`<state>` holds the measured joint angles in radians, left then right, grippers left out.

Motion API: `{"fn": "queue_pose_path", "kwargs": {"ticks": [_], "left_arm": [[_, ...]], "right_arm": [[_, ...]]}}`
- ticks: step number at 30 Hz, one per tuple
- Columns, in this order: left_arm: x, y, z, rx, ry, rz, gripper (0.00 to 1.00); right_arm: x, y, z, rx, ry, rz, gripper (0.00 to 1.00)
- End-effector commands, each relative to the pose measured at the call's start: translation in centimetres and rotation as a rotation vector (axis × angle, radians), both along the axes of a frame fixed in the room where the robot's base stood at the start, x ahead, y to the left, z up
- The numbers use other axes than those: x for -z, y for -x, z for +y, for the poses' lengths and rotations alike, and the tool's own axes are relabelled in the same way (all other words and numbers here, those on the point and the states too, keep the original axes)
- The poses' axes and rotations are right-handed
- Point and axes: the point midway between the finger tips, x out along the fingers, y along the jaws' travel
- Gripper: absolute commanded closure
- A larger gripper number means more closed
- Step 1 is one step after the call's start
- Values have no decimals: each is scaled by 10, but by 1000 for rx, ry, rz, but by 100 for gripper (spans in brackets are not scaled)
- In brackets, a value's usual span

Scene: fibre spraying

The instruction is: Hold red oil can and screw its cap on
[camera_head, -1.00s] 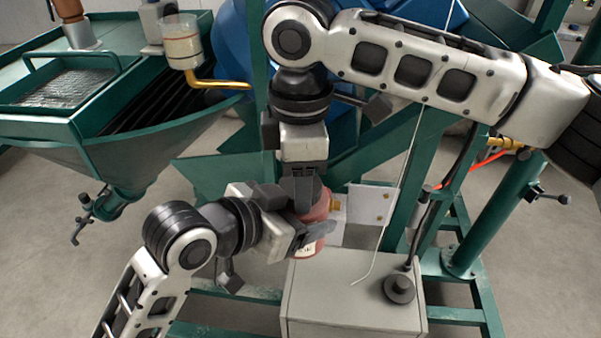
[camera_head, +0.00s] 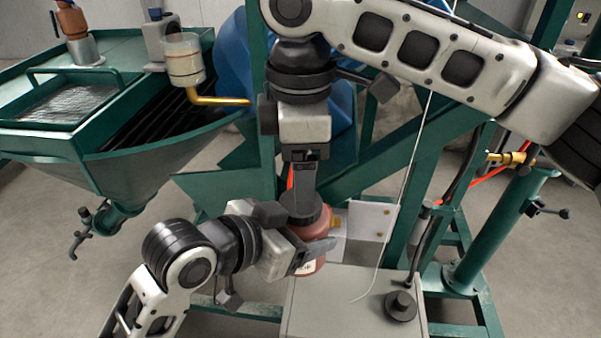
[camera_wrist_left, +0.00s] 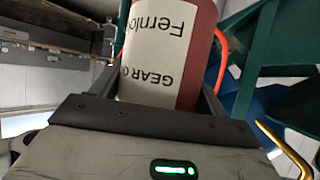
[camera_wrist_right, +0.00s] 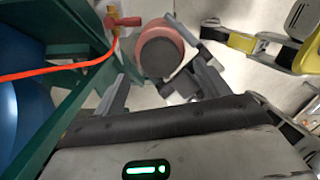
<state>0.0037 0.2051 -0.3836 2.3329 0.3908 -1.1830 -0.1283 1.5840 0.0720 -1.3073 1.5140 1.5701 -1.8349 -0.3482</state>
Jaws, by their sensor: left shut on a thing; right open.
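The red oil can (camera_head: 319,238) stands roughly upright in my left gripper (camera_head: 303,252), whose fingers are shut around its body. Its white label (camera_wrist_left: 155,50) with "GEAR O" lettering fills much of the left wrist view. A dark round cap (camera_head: 303,208) sits on top of the can; I cannot tell how tight it is. It also shows as a dark disc in the right wrist view (camera_wrist_right: 160,57), with the red can rim around it. My right gripper (camera_wrist_right: 165,88) is open above the can, pointing down, with nothing between its fingers.
A grey box (camera_head: 345,305) with a black knob (camera_head: 400,305) stands below the can. Green frame bars (camera_head: 385,170) and a blue drum (camera_head: 232,70) are close behind. A brass valve with a red handle (camera_wrist_right: 122,22) and an orange hose (camera_wrist_right: 50,70) lie near the right gripper.

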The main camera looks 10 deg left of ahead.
Motion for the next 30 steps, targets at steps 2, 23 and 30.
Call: {"fn": "queue_pose_path", "kwargs": {"ticks": [2,23,30], "left_arm": [[-1,0,0,0,2,-2,89],[-1,0,0,0,3,-3,89],[-1,0,0,0,3,-3,89]], "right_arm": [[0,0,0,0,0,0,29],[-35,0,0,-568,-1,0,29],[-32,0,0,-566,0,1,29]]}}
